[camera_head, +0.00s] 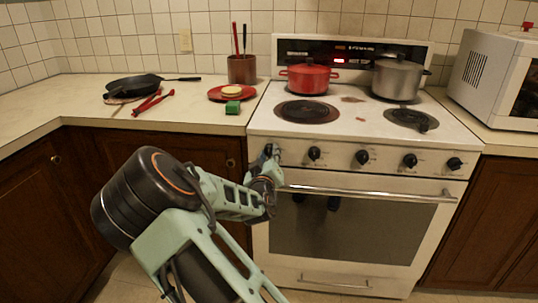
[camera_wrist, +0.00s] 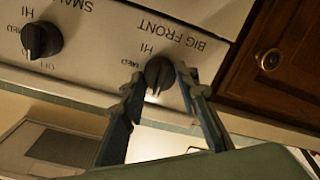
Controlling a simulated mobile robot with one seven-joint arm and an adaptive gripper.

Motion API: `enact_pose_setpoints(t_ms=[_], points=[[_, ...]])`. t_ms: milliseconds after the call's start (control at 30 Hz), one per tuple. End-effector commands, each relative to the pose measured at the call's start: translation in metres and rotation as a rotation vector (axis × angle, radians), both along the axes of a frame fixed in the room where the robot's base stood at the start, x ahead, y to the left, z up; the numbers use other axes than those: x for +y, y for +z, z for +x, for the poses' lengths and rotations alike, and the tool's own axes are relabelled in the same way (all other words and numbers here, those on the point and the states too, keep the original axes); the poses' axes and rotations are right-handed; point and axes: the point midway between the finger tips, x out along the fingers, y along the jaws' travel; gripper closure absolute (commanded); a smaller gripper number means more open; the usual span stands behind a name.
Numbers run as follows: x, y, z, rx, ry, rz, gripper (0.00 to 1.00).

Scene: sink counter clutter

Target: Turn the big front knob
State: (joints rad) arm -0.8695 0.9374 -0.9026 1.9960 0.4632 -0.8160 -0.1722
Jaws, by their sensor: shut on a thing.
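The big front knob (camera_wrist: 158,72) is black and round, on the white stove panel beside the upside-down "BIG FRONT" label in the wrist view. A pale mark shows on its lower side in that view. My gripper (camera_wrist: 160,82) has one finger on each side of the knob and is shut on it. In the head view my gripper (camera_head: 268,158) is at the left end of the stove's front panel and mostly hides this knob. The stove (camera_head: 350,125) is white.
Several other black knobs run to the right, the nearest being one knob (camera_head: 314,153). The oven handle (camera_head: 370,192) runs just below. A red pot (camera_head: 308,78) and a grey pot (camera_head: 398,78) stand on the stove. A wooden cabinet door (camera_wrist: 285,65) adjoins the stove.

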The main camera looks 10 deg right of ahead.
Motion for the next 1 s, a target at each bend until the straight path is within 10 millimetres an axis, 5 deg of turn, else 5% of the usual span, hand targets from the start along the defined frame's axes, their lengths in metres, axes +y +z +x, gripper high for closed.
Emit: enact_pose_setpoints(t_ms=[167,200,333,733,1000], points=[[-0.001,-0.001,0.000,0.002,-0.001,-0.002,0.96],[-0.001,-0.001,0.000,0.002,-0.001,-0.002,0.69],[-0.001,-0.001,0.000,0.002,-0.001,-0.001,0.55],[0.002,0.001,-0.006,0.000,0.001,0.002,0.54],[0.015,0.003,-0.051,0.001,0.002,0.003,0.54]])
